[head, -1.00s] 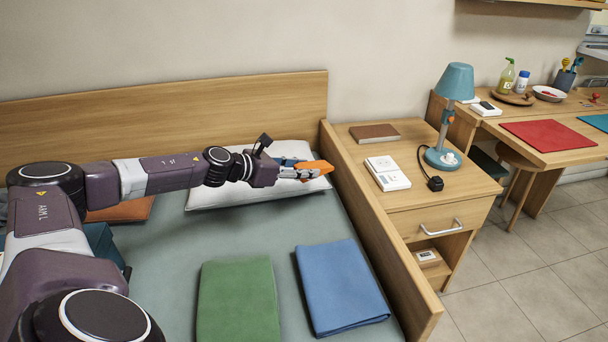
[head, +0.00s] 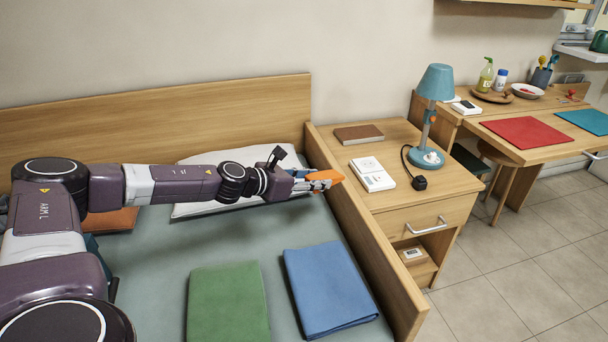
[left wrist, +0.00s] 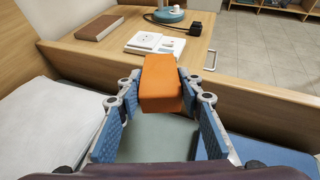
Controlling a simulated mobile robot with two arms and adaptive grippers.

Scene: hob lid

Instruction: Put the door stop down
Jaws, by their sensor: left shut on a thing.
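The orange door stop (head: 326,178) is held by my left gripper (head: 313,181), near the bed's side board on the right. In the left wrist view the door stop (left wrist: 161,84) is an orange block between the two blue-padded fingers (left wrist: 161,100), which are shut on it from both sides. It is held up above the bed, in front of the side board and the nightstand. Its far end and underside are hidden in the left wrist view. My right gripper is not in view.
The wooden nightstand (head: 440,190) bears a brown book (head: 359,134), a white box (head: 372,174), a black plug (head: 418,183) and a blue lamp (head: 432,110). Its front right top is clear. The bed's side board (head: 365,235) stands between. Green (head: 228,303) and blue (head: 328,288) folded cloths lie on the bed.

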